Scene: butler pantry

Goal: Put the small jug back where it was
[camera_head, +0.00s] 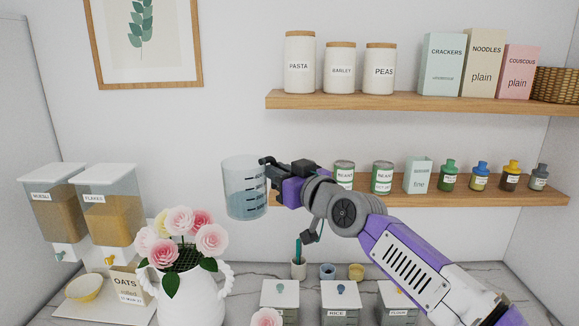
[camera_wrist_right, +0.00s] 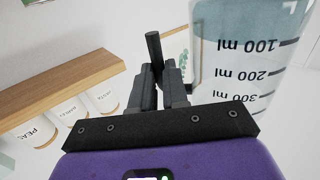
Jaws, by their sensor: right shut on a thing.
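The small jug (camera_head: 245,200) is a clear, bluish measuring jug with dark level marks. It hangs in the air in the middle of the head view, in front of the wall and left of the lower shelf, and looks about upright. My right gripper (camera_head: 268,163) is at its right side, shut on its dark handle. In the right wrist view, the fingers of that gripper (camera_wrist_right: 160,82) close around the dark handle, and the jug (camera_wrist_right: 245,75) fills the upper right with ml marks upside down. My left gripper is not in view.
The lower shelf (camera_head: 450,198) holds cans, a box and small bottles; my right arm hides its left part. The upper shelf (camera_head: 300,101) holds canisters, boxes and a basket. Below stand a white flower vase (camera_head: 190,295), cereal dispensers (camera_head: 108,212), and canisters (camera_head: 280,303) on the marble counter.

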